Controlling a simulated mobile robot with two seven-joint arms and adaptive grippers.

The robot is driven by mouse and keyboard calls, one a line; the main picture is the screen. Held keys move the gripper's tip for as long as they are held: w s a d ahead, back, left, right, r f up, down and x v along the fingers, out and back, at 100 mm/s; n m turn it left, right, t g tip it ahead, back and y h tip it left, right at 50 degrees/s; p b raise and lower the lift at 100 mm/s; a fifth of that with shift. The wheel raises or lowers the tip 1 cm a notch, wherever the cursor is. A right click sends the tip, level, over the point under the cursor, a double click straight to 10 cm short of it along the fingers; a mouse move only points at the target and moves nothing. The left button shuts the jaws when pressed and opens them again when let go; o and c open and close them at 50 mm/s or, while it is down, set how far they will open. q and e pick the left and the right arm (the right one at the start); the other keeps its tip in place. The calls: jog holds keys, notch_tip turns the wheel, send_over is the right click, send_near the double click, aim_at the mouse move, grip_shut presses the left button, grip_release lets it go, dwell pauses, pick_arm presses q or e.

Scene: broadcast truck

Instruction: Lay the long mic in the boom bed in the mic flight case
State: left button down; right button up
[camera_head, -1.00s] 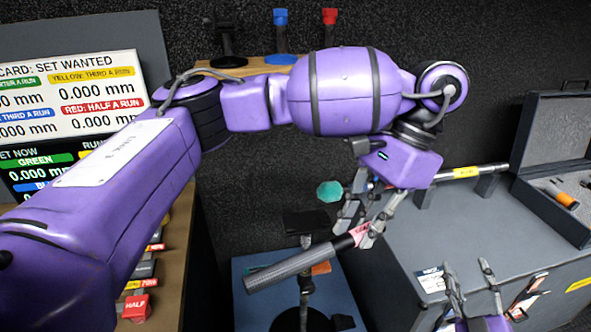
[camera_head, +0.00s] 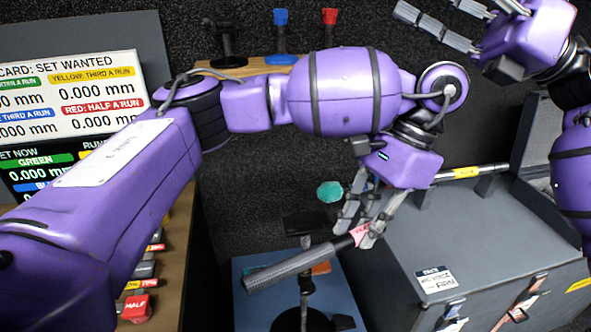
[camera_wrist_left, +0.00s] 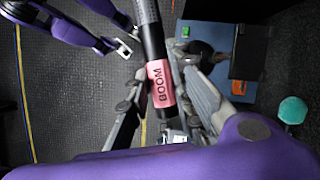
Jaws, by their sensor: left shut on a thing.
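The long mic (camera_head: 295,269) is a dark grey tube with a pink band, which reads BOOM in the left wrist view (camera_wrist_left: 161,85). My left gripper (camera_head: 358,222) is shut on it near the pink band. The mic is tilted, its free end pointing down and left, in the air left of the grey chest. The open flight case (camera_head: 537,125) stands at the right; my right arm hides most of its inside, so I cannot see a boom bed. My right gripper (camera_head: 436,18) is raised at the top right, fingers apart and empty.
A blue-topped stand (camera_head: 248,305) is below the mic. A wooden shelf (camera_head: 250,68) carries several upright holders.

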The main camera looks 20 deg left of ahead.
jog(key=s+a+r+n+g+h, duration=0.2)
jog(key=s+a+n+h, duration=0.25)
jog(key=s, duration=0.55)
jog(key=s+a+r+n+g+h, duration=0.1)
jog(key=s+a+r+n+h, duration=0.4)
jog(key=s, duration=0.6)
pick_arm(q)
jog(key=shift+s, duration=0.1)
pick_arm(e)
jog(key=n+t+h, duration=0.6)
jog(key=t+h, duration=0.1)
jog(key=h, duration=0.6)
send_over(295, 261)
notch_tip(295, 261, down, 26)
notch_tip(295, 261, down, 16)
jog(key=shift+r, duration=0.1)
